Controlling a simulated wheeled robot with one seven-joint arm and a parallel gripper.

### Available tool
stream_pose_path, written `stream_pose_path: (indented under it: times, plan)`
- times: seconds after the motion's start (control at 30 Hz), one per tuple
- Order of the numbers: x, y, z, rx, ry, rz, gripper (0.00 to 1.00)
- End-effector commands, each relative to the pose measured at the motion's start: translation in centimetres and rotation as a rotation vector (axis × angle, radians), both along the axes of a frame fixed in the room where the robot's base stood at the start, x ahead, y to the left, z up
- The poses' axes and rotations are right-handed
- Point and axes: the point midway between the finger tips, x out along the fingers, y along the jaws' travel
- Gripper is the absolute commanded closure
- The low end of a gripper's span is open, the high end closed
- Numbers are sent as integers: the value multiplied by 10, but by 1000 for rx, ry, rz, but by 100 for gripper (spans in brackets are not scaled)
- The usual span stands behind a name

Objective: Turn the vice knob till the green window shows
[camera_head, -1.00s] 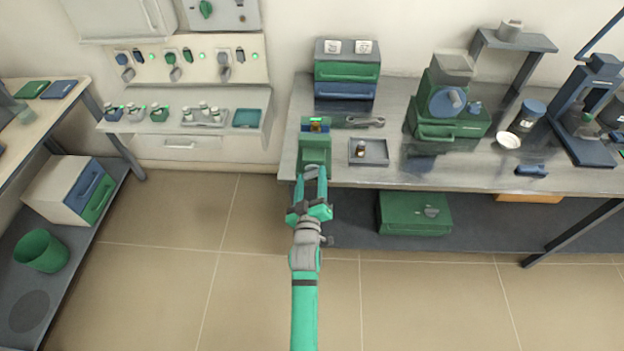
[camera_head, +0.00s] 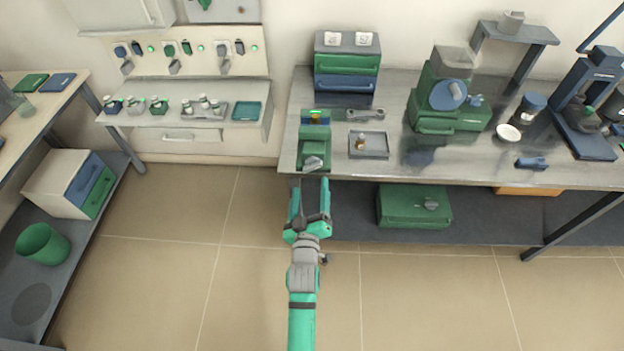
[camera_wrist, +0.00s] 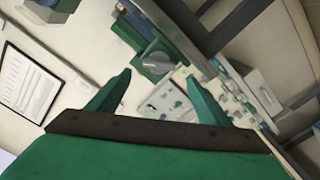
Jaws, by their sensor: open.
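The green vice (camera_head: 314,144) stands at the left front edge of the metal bench. Its grey knob (camera_head: 313,163) faces the front and also shows in the wrist view (camera_wrist: 157,60). A bright green patch (camera_head: 316,113) shows at the top of the vice, above a small brown piece (camera_head: 315,120) between the jaws. My gripper (camera_head: 310,182) is open and empty, just in front of the knob and apart from it. In the wrist view the fingers (camera_wrist: 160,88) stand spread, with the knob beyond them.
A grey tray (camera_head: 377,156) with a small bottle and a wrench (camera_head: 366,114) lie right of the vice. Green and blue drawers (camera_head: 346,75) stand behind. A green case (camera_head: 413,208) sits on the shelf below. The floor in front is clear.

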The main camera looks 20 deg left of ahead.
Motion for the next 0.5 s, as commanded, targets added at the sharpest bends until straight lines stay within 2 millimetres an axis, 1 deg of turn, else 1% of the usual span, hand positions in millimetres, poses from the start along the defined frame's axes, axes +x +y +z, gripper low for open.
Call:
stream_pose_path:
  times: [0.03, 0.2, 0.33, 0.5]
  plan:
    - [-8, -3, 0, 0, 2, -1, 28]
    - [-26, -10, -1, -1, 1, -5, 28]
    - [-32, -14, 0, -1, 0, -7, 28]
    - [-34, -15, 0, -1, 0, -7, 28]
